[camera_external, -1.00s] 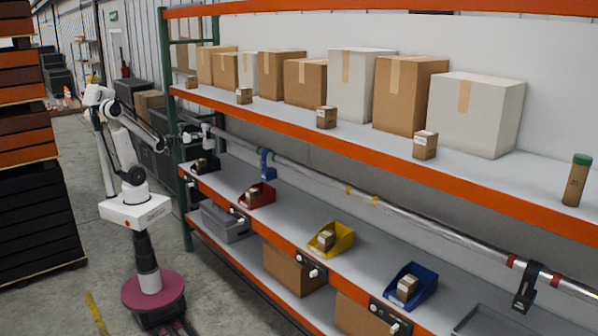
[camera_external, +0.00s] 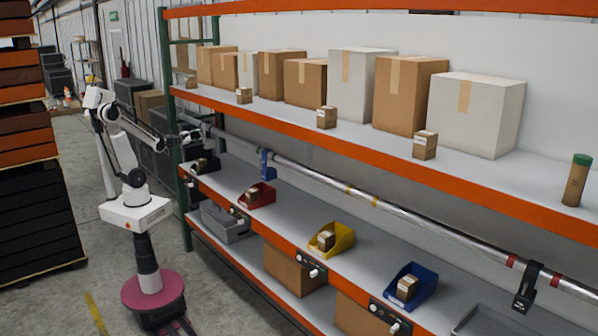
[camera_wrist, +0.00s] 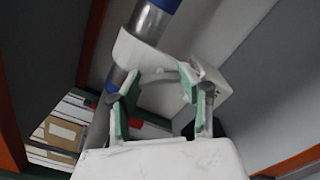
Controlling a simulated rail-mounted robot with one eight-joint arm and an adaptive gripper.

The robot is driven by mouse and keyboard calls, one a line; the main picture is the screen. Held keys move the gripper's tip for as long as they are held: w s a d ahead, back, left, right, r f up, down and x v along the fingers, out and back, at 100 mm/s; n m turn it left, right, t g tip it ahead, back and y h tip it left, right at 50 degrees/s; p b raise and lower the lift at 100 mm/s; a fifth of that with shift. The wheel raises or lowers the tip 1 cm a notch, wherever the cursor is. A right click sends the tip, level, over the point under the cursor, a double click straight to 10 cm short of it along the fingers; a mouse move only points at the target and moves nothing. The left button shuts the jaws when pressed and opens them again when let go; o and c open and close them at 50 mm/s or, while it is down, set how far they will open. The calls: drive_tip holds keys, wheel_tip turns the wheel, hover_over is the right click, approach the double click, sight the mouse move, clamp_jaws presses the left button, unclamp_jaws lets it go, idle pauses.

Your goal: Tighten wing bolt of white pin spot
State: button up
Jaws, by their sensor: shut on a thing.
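The white pin spot (camera_wrist: 140,52) hangs by its white clamp from the silver pipe (camera_wrist: 149,22) in the wrist view. In the outside view it is small at the pipe's far left end, mostly hidden by my arm. My gripper (camera_wrist: 160,88) is just below the clamp, its green-padded fingers standing on both sides of a small grey part, the wing bolt (camera_wrist: 163,76). It is shut on this bolt; the exact contact is dim. In the outside view my gripper (camera_external: 190,136) is at the pipe's left end.
The pipe (camera_external: 330,180) runs along the rack between two shelves. A blue fixture (camera_external: 266,163) and a black one (camera_external: 526,287) hang from it. Red (camera_external: 257,196), yellow (camera_external: 331,239) and blue (camera_external: 411,285) bins stand on the shelf below. Boxes line the shelf above.

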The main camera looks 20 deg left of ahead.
drive_tip(key=m, duration=0.3)
drive_tip(key=shift+m, duration=0.4)
drive_tip(key=shift+m+b, duration=0.4)
drive_tip(key=shift+m, duration=1.5)
drive_tip(key=o, duration=1.2)
drive_tip(key=shift+c, duration=0.2)
drive_tip(key=shift+s, duration=0.1)
drive_tip(key=v, duration=1.1)
drive_tip(key=shift+s+a, duration=0.25)
drive_tip(key=shift+s, duration=0.05)
drive_tip(key=shift+m, duration=0.3)
